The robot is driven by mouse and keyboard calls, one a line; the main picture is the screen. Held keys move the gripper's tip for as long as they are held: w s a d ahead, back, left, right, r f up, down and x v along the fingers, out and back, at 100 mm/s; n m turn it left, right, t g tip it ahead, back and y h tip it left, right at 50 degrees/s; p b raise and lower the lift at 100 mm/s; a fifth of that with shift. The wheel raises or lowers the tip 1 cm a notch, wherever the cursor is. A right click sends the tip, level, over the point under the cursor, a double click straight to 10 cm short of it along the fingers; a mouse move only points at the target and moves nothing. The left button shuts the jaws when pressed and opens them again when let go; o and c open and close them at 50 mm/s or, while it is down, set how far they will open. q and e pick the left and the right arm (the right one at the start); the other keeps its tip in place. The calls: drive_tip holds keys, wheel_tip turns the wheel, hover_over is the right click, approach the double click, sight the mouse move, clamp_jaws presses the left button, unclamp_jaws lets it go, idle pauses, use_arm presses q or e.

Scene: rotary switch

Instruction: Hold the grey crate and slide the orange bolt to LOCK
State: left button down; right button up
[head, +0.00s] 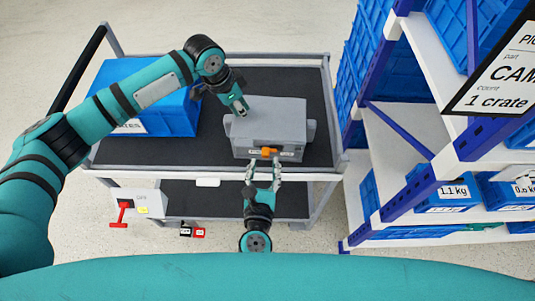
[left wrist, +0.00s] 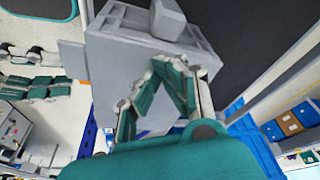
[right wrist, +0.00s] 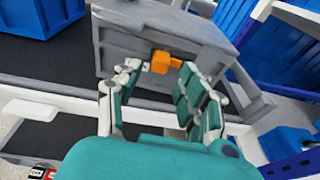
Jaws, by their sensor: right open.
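The grey crate (head: 268,122) stands on the cart's upper shelf; it also shows in the left wrist view (left wrist: 125,55) and right wrist view (right wrist: 165,28). The orange bolt (head: 269,152) is on its front face, between small labels too small to read. It shows close up in the right wrist view (right wrist: 162,62). My right gripper (head: 263,167) is open in front of the bolt, its fingers spread on either side with no visible grip. My left gripper (head: 242,110) is at the crate's upper left side; I cannot tell whether it touches or grips it.
A blue crate (head: 150,90) stands left of the grey crate on the dark shelf (head: 285,80). A rack with blue bins (head: 380,195) stands close on the right. A grey box with a red handle (head: 122,212) is at the lower left. The shelf behind the grey crate is clear.

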drive_tip(key=shift+x, duration=0.95)
clamp_jaws()
